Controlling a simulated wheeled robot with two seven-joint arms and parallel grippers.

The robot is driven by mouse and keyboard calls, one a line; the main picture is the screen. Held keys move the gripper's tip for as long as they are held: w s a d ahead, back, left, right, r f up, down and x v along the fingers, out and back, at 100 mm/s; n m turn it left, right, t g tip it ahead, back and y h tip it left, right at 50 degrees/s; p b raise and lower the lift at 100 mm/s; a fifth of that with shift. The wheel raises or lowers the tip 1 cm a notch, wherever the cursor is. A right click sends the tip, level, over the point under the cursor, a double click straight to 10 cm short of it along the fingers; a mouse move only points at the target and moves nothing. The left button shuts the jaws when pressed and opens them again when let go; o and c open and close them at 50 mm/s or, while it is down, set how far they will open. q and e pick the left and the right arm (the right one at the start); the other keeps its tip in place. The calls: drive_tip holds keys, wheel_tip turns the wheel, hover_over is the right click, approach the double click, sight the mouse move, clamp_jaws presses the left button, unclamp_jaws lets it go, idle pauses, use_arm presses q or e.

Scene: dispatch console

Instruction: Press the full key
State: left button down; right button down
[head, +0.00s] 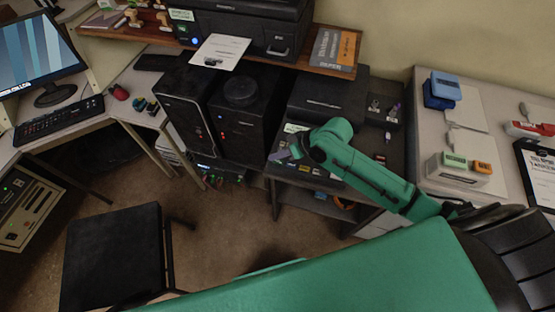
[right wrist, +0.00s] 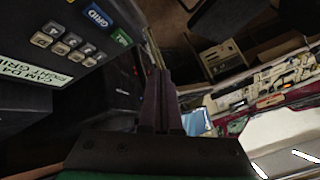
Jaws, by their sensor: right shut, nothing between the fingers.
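I cannot tell which key is the full key. My right gripper (right wrist: 158,62) is shut and empty, its fingertips just right of the green key; contact cannot be told. In the head view the right gripper (head: 278,156) is at the panel's left edge. My left gripper is not in view.
A black printer-like box (head: 330,97) stands behind the panel. Two black computer towers (head: 243,120) stand to its left. A side table (head: 450,200) at right holds small boxes. A black stool (head: 112,255) is at lower left, with open floor beside it.

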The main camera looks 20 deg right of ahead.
drive_tip(key=shift+m+y, duration=0.6)
drive_tip(key=shift+m, duration=0.1)
drive_tip(key=r, duration=0.1)
drive_tip(key=w+d+r, duration=0.2)
drive_tip(key=shift+w+d+r, duration=0.15)
drive_tip(key=shift+r, duration=0.2)
drive_tip(key=b, duration=0.8)
hover_over(281, 163)
wheel_tip(281, 163, down, 8)
drive_tip(key=shift+d+r, duration=0.1)
drive_tip(key=shift+f, duration=0.5)
drive_tip(key=shift+f, duration=0.1)
drive_tip(key=shift+f, duration=0.3)
